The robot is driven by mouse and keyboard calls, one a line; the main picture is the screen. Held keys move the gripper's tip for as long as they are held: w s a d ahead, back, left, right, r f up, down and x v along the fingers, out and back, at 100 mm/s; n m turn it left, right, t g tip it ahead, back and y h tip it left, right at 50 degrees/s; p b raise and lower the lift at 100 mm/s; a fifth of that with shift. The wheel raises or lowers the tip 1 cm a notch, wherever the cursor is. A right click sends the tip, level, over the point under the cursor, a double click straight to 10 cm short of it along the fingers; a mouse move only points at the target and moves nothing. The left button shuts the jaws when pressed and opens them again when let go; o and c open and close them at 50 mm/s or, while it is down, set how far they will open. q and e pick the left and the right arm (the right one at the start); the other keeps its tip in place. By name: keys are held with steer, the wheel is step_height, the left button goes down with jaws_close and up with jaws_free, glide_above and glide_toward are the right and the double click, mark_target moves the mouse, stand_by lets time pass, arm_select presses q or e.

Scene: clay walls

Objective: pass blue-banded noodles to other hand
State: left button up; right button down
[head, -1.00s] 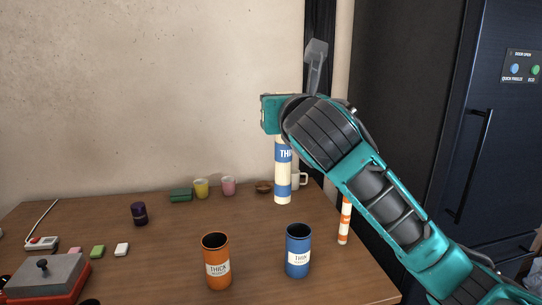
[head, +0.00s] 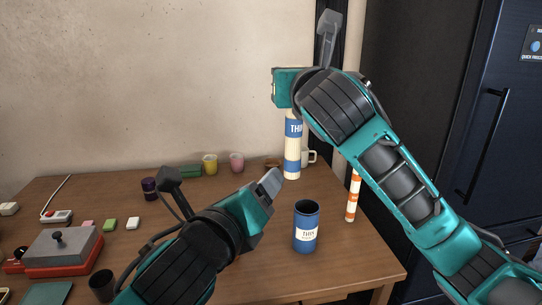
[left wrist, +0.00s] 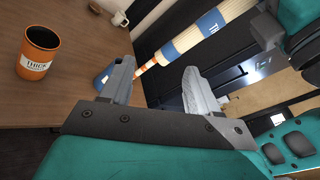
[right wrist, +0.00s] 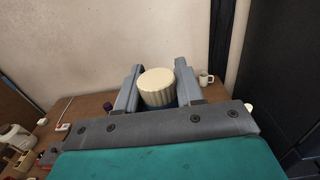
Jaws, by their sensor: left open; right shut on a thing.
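The blue-banded noodles (head: 292,150) are a tall cream bundle with blue bands, held upright above the back right of the table. My right gripper (right wrist: 157,88) is shut on their upper part; the cream top end shows between its fingers in the right wrist view. In the left wrist view the noodles (left wrist: 205,35) slant beyond the fingertips. My left gripper (left wrist: 163,82) is open and empty. In the head view the left gripper (head: 272,182) is in front of and left of the noodles' lower end, apart from them.
A blue "THIN" canister (head: 306,230) stands right of my left gripper. An orange-banded bundle (head: 353,198) is at the table's right edge. An orange "THICK" canister (left wrist: 38,52) shows in the left wrist view. Cups and a white mug (head: 308,157) line the back.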

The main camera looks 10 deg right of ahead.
mark_target(293, 131)
arm_select(q)
step_height(293, 131, up, 6)
steer(key=s+d+m+t, duration=0.1)
steer(key=s+d+m, duration=0.1)
steer(key=m, duration=0.5)
steer(key=shift+m+h, duration=0.3)
steer(key=x, duration=1.2)
steer(key=shift+d+r, duration=0.1)
steer(key=shift+r, duration=0.15)
steer(key=shift+c, duration=0.2)
steer(key=c, duration=0.9)
steer(key=shift+c, duration=0.6)
arm_select(e)
steer(key=c, duration=0.6)
jaws_free()
steer(key=shift+c, duration=0.2)
